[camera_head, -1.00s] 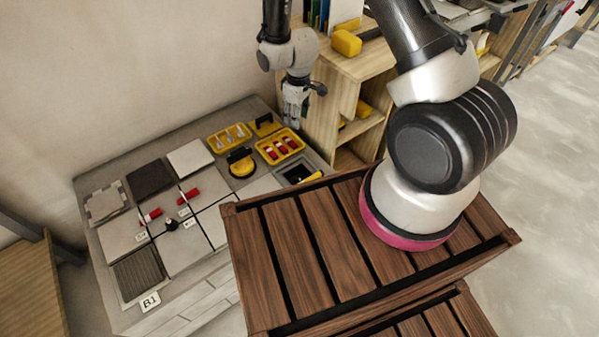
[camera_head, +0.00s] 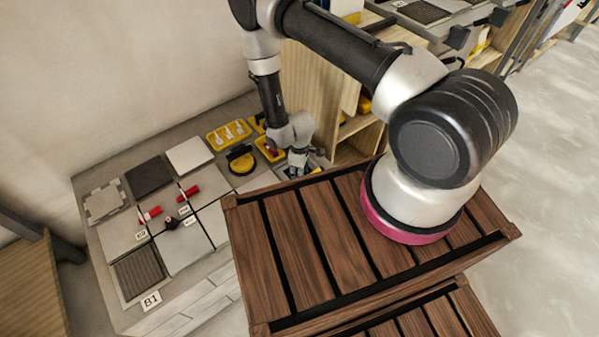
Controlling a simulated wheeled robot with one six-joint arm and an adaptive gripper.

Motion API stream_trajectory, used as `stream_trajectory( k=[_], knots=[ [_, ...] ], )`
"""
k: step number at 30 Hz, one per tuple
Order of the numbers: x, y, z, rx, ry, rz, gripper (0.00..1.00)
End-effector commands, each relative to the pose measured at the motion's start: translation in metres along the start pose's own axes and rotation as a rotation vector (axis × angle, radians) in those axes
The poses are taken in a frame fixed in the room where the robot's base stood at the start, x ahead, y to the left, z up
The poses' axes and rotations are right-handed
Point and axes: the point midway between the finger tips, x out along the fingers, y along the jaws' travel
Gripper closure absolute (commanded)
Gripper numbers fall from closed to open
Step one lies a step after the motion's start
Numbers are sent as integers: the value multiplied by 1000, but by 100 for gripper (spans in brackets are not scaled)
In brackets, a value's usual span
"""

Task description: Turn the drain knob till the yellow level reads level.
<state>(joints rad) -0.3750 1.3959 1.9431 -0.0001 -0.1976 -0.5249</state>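My gripper (camera_head: 298,161) is low over the right end of the grey tile bench, at the dark square recess (camera_head: 312,162). It covers most of that recess, and its fingers are too small to tell open from shut. The small yellow bar seen at the recess earlier is now hidden; I cannot tell if it is the level. No drain knob can be made out there. A small dark knob-like piece (camera_head: 171,222) stands on the pale tiles at the left, well away from my gripper.
A yellow tray with white pieces (camera_head: 229,133), a yellow tray with its contents hidden (camera_head: 268,148) and a yellow disc with a black handle (camera_head: 241,161) lie near my gripper. Red pieces (camera_head: 188,193) sit on the tiles. A slatted wooden crate (camera_head: 300,235) stands in front.

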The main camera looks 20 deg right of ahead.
Motion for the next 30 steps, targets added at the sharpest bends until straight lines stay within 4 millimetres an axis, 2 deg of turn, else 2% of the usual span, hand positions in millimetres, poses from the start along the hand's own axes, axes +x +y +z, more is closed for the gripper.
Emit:
stream_trajectory(
  k=[9,15,23,30],
  knots=[
    [5,0,0,0,0,0,61],
    [4,0,0,0,0,0,94],
    [4,0,0,15,0,0,94],
    [4,0,0,113,0,0,94]
  ],
)
